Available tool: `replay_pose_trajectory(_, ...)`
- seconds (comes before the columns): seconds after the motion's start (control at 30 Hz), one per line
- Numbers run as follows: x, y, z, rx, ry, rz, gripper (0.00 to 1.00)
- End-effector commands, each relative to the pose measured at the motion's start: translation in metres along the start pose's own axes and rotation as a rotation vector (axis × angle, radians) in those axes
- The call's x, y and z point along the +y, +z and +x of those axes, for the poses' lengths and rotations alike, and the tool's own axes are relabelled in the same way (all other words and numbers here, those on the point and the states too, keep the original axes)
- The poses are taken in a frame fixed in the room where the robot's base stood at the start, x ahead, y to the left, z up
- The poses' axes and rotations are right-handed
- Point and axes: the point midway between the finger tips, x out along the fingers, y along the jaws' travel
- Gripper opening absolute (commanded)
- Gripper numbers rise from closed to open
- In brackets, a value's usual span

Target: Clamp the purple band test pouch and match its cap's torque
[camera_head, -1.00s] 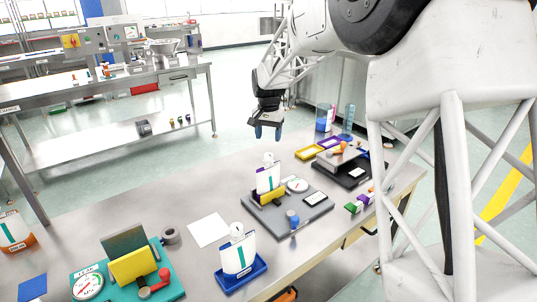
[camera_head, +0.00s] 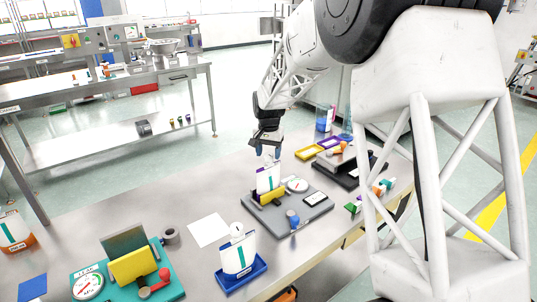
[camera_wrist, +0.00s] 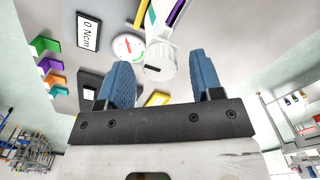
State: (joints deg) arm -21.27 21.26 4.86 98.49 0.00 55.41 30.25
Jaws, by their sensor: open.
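A white pouch (camera_head: 267,180) with a purple band and a teal stripe stands upright at the yellow clamp (camera_head: 271,194) of a grey fixture (camera_head: 308,212). Its white ribbed cap (camera_wrist: 160,62) shows in the wrist view between my fingers, with the pouch (camera_wrist: 163,18) beyond it. My gripper (camera_head: 268,152) is open just above the pouch's top, its blue fingers apart. I cannot tell if they touch the cap. The fixture has a round dial (camera_head: 298,185), a blue knob (camera_head: 293,217) and a display (camera_wrist: 88,33) reading 0 Ncm.
Another pouch (camera_head: 238,258) stands in a blue tray (camera_head: 242,279) in front. A teal fixture (camera_head: 165,285) with a yellow clamp and dial is at the left. Yellow and purple trays and a dark fixture (camera_head: 350,172) lie behind right. White paper (camera_head: 208,230) lies flat.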

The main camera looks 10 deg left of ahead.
Motion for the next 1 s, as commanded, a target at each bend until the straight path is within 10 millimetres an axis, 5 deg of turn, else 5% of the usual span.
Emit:
replay_pose_trajectory(0.47,0.0000,0.0000,0.0085,0.000,0.000,0.000,0.58)
replay_pose_trajectory(0.77,0.0000,0.0000,0.0084,0.000,0.000,0.000,0.12)
replay_pose_trajectory(1.0,0.0000,0.0001,0.0078,0.001,0.000,0.036,0.10)
